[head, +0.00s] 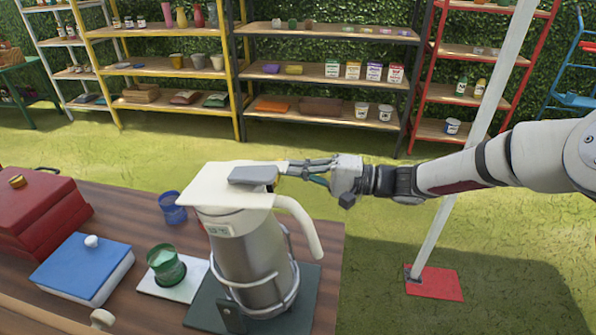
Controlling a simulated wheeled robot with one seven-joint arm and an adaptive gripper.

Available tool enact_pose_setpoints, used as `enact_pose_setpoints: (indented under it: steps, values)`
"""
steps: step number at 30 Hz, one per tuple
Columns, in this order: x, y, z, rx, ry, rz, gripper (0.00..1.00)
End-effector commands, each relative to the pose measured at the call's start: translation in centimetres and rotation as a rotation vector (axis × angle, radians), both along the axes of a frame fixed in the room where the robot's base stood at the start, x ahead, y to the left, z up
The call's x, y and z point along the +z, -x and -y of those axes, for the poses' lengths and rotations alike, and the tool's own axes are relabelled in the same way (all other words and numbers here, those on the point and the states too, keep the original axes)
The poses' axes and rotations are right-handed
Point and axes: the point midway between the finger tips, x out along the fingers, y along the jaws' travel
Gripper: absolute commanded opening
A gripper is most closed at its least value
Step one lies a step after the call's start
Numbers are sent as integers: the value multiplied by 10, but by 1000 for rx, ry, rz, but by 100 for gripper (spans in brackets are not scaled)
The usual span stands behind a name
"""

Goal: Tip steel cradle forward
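The steel cradle (250,285) is a frame of thin metal bars around the lower part of a large steel jug (243,245). It stands on a dark green base plate (308,290) near the table's right edge. The jug has a white lid (215,188), a white handle on its right and a small display. The jug looks slightly leaned to the left, though the camera angle may cause this. My gripper (279,172) reaches in from the right at lid height, by a grey block (252,175) on top. Contact and finger gap are unclear.
A green cup (167,264) stands on a white tile (148,286) left of the jug. A blue cup (172,207), blue-lidded box (83,266) and red case (40,215) are farther left. A white pole on a red foot (434,284) stands right of the table. Shelves line the back.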

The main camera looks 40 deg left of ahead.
Motion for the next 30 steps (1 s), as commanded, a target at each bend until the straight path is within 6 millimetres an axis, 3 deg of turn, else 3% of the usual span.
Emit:
enact_pose_setpoints:
  steps: [9,30]
  values:
    - [12,12,-19,4,136,80,0]
    - [17,37,-65,3,444,249,0]
